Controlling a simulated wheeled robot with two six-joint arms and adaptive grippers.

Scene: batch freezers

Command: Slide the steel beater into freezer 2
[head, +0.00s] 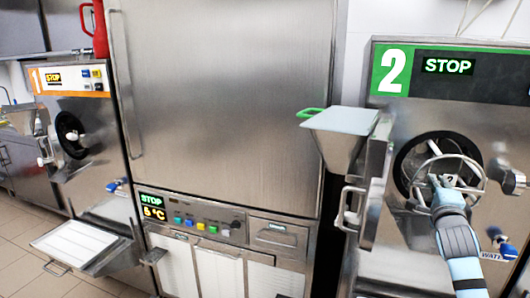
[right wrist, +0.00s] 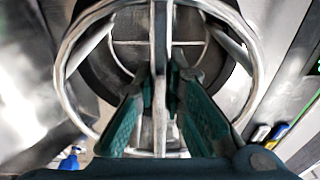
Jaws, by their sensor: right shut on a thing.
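Freezer 2 (head: 465,120) stands at the right with a green "2" label and a STOP display. Its round dark opening (head: 404,158) faces me. The steel beater (head: 452,160), a ring with bars, is at that opening; I cannot tell how deep it sits. My right gripper (head: 441,182) is in front of the opening, shut on the beater. In the right wrist view the beater (right wrist: 80,58) shows its ring and crossing bars, and the fingers of my right gripper (right wrist: 160,92) close on its middle bar. My left gripper is out of view.
The freezer door with its hopper (head: 340,140) stands swung open left of the opening. A steel cabinet (head: 220,100) fills the middle. Freezer 1 (head: 85,130) with a tray (head: 75,243) is at the left. A blue-handled tap (head: 500,240) is low at the right.

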